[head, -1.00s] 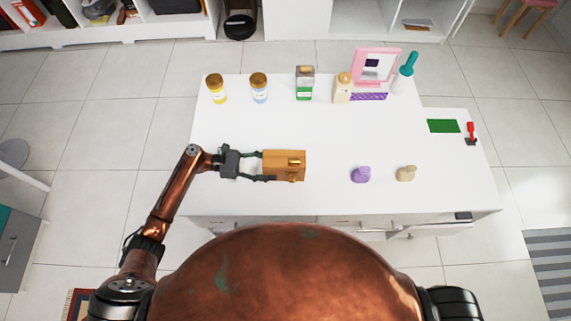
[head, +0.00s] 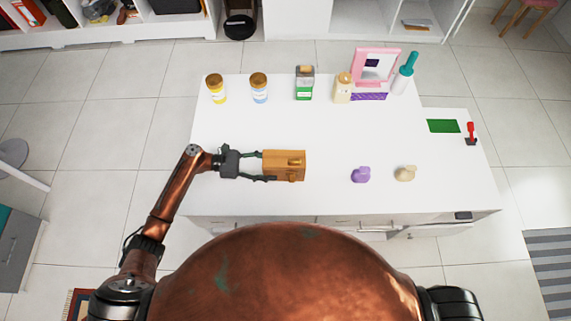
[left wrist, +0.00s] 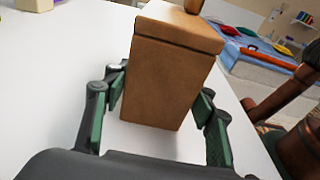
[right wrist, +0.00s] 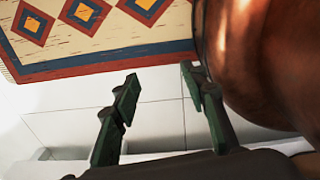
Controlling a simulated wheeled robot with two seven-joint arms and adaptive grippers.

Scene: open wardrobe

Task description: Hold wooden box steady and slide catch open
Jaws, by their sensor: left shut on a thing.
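The wooden box (head: 280,170) is orange-brown and sits at the left-centre of the white table. A small catch-like piece (head: 293,160) shows on its upper surface. My left gripper (head: 266,166) is shut on the box, with one finger along each side. In the left wrist view the box (left wrist: 168,85) stands between the fingers, and part of a wooden knob (left wrist: 193,5) shows at its top. Whether the catch is slid open is too small to tell. My right gripper (right wrist: 159,78) is open and empty, away from the box, and out of the head view.
Several jars and bottles, such as a yellow one (head: 217,90), stand along the table's back edge beside a pink mirror (head: 357,70). Purple (head: 361,175) and beige (head: 405,173) small objects lie right of the box. A patterned rug (right wrist: 110,50) shows in the right wrist view.

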